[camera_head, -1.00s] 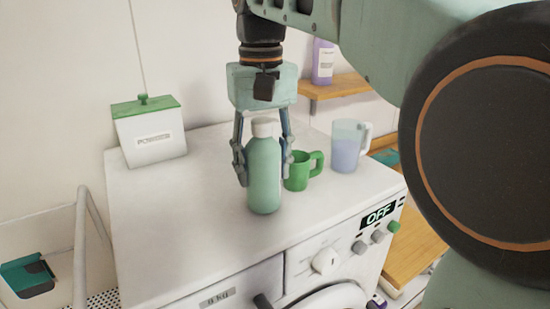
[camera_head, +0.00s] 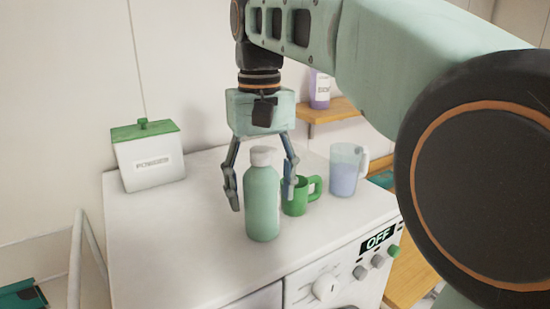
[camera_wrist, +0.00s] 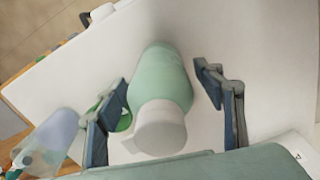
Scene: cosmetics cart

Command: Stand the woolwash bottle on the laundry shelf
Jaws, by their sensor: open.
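A mint-green bottle with a pale cap, which I take as the woolwash bottle (camera_head: 262,205), stands upright on the white washing machine top (camera_head: 180,235). My gripper (camera_head: 262,203) points down over it, open, with one finger on each side. In the wrist view the bottle (camera_wrist: 160,85) sits between the spread fingers (camera_wrist: 160,98), with gaps visible on both sides. No label is readable on it. A wooden wall shelf (camera_head: 335,110) at the back right holds a purple bottle (camera_head: 319,90); I cannot tell if this is the laundry shelf.
A green mug (camera_head: 296,197) stands close behind my right-hand finger. A jug with lilac liquid (camera_head: 343,180) is further right. A white powder box with green lid (camera_head: 150,165) stands at back left. The machine top left of the bottle is clear. A wooden surface (camera_head: 408,275) lies lower right.

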